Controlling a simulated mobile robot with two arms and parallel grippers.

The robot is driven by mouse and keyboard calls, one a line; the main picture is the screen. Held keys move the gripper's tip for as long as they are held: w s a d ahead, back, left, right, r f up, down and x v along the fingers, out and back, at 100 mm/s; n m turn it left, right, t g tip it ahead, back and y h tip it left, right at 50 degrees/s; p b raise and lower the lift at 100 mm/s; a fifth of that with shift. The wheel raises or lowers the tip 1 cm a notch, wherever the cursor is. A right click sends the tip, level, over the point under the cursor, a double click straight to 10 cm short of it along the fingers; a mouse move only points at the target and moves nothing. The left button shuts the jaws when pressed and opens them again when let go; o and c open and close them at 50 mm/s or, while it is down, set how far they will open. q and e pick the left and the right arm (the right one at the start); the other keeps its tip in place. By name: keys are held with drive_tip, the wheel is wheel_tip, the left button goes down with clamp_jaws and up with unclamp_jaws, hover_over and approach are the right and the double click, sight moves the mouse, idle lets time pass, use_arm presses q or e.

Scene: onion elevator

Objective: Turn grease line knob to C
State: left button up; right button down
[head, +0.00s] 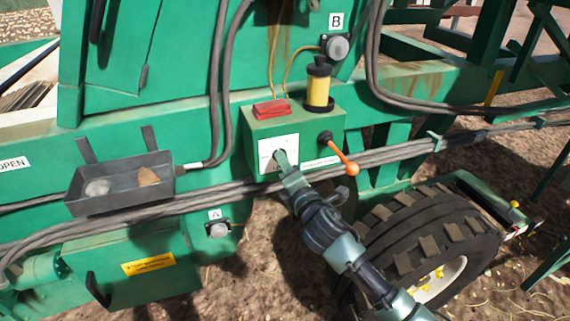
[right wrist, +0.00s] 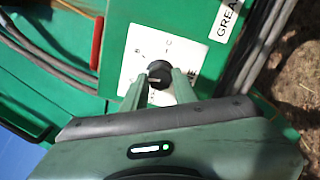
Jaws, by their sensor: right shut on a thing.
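The grease line knob (right wrist: 159,70) is a small dark round knob on a white dial plate (right wrist: 178,48) in the right wrist view. The plate also shows in the head view (head: 268,150), on the front of a green box (head: 254,125). My right gripper (right wrist: 159,84) is shut on the knob, with one finger on each side of it. In the head view the right gripper (head: 281,160) reaches the plate from below right and hides most of the knob. The plate's letters are too small to read surely, and the pointer's direction is unclear. My left gripper is not in view.
An orange-tipped lever (head: 340,156) sticks out just right of the plate. A yellow canister (head: 318,88) and a red block (head: 271,109) sit atop the box. Cables (head: 385,155) run below it. A grey tray (head: 118,183) with stones is left; a large tyre (head: 425,235) lies lower right.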

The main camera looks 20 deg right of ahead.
drive_tip(key=m+p, duration=0.3)
drive_tip(key=m, duration=1.6)
drive_tip(key=shift+f+m, duration=0.1)
drive_tip(key=shift+m, duration=0.5)
drive_tip(key=c, duration=1.1)
unclamp_jaws()
